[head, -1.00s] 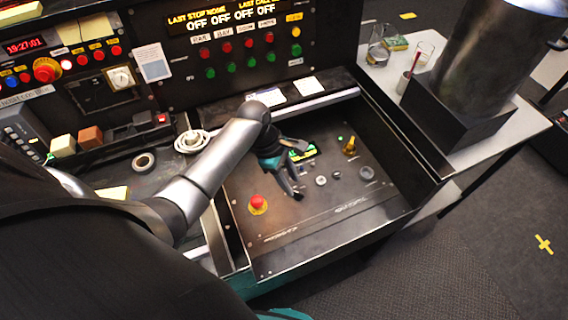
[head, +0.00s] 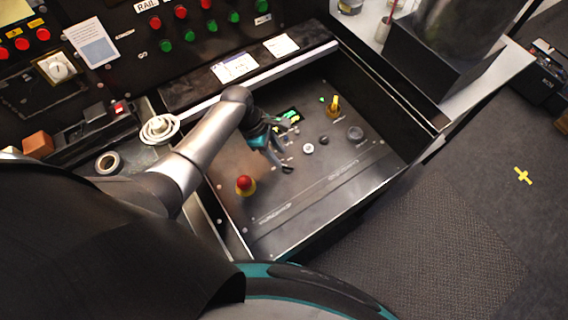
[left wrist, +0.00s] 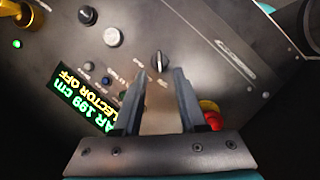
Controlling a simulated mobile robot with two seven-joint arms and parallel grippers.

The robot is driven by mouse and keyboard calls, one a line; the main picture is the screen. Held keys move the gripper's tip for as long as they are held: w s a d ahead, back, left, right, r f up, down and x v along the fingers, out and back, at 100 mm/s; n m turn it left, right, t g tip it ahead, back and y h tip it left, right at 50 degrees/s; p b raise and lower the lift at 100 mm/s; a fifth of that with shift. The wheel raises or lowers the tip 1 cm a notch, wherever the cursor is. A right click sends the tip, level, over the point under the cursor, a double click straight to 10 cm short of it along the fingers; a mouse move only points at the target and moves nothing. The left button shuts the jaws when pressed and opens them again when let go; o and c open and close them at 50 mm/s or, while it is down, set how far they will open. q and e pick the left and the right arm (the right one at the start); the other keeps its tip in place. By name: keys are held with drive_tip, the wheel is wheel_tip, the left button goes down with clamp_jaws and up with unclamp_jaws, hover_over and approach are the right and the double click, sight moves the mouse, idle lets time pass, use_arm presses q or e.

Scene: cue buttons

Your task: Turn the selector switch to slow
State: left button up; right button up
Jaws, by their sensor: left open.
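The selector switch is a small black knob (left wrist: 160,62) with a pale pointer line on the metal panel, just beyond my fingertips in the left wrist view. In the head view the gripper mostly covers its area. My left gripper (head: 278,164) is over the panel, fingers apart and empty. In the left wrist view its two dark fingers (left wrist: 159,86) point at the knob, one on each side of its line, and look short of it. A green and yellow display (left wrist: 85,103) beside it reads "SELECTOR OFF" in part. The tiny labels around the knob are unreadable. My right gripper is not in view.
A red mushroom button (head: 245,184) is left of the gripper; it is partly behind a finger in the left wrist view (left wrist: 211,115). A yellow upright part (head: 333,106), a white button (head: 308,148) and a dark round knob (head: 355,133) share the panel. Its front strip is clear.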

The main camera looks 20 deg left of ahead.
sight(286, 165)
use_arm(q)
drive_tip(key=b+x, duration=0.1)
drive_tip(key=x, duration=0.3)
drive_tip(key=shift+f+b, duration=0.1)
drive_tip(key=shift+b, duration=0.2)
drive_tip(key=shift+d+f, duration=0.2)
drive_tip(key=shift+f, duration=0.15)
drive_tip(key=shift+c, duration=0.5)
clamp_jaws()
